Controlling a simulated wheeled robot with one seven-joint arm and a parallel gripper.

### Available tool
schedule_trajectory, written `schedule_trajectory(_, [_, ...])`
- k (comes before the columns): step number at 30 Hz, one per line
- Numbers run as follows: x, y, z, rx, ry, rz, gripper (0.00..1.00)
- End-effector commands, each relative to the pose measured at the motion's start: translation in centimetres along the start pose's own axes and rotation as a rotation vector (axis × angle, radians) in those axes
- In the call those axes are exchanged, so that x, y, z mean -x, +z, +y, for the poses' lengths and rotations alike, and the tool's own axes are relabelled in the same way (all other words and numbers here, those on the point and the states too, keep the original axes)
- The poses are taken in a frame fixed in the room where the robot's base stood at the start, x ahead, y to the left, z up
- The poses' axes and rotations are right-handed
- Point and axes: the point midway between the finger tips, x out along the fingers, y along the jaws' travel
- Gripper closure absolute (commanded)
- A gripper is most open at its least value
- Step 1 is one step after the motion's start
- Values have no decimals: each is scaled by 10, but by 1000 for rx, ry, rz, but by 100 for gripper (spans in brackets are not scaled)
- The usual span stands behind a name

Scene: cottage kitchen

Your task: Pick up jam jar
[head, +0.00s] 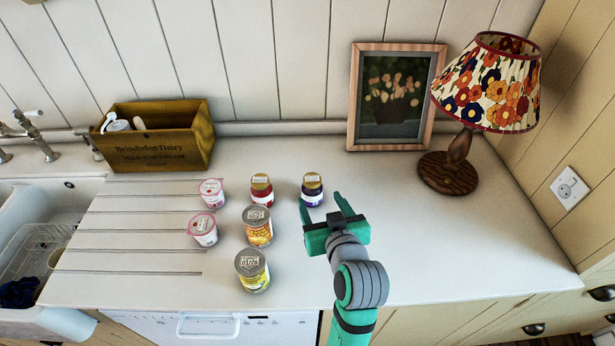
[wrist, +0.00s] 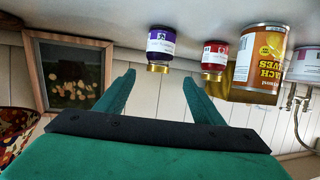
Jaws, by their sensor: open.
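Two small jars with gold lids stand upright on the white counter: a dark purple-labelled jar (head: 312,196) and a red jar (head: 261,194) to its left. Which of them is the jam jar I cannot read for certain. In the upside-down wrist view, the purple jar (wrist: 160,45) lies ahead of the space between my fingers and the red jar (wrist: 214,55) is to its right. My gripper (head: 321,200) is open and empty, its fingers pointing at the purple jar from just in front, apart from it.
A peach can (head: 257,229) and a yellow-labelled can (head: 252,273) stand nearer and left. Two pink-lidded cups (head: 211,193) stand farther left. A wooden box (head: 165,150), framed picture (head: 396,98) and lamp (head: 450,172) stand at the back. The counter's right side is clear.

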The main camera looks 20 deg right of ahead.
Motion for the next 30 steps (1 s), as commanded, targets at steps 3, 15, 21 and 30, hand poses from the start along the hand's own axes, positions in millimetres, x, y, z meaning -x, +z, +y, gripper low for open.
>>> schedule_trajectory(3, [-10,0,3,-1,2,-3,38])
schedule_trajectory(15, [-54,-1,5,-2,6,-1,38])
schedule_trajectory(21, [-75,-3,5,-1,5,-1,38])
schedule_trajectory(30, [-106,-4,5,-1,4,-1,38])
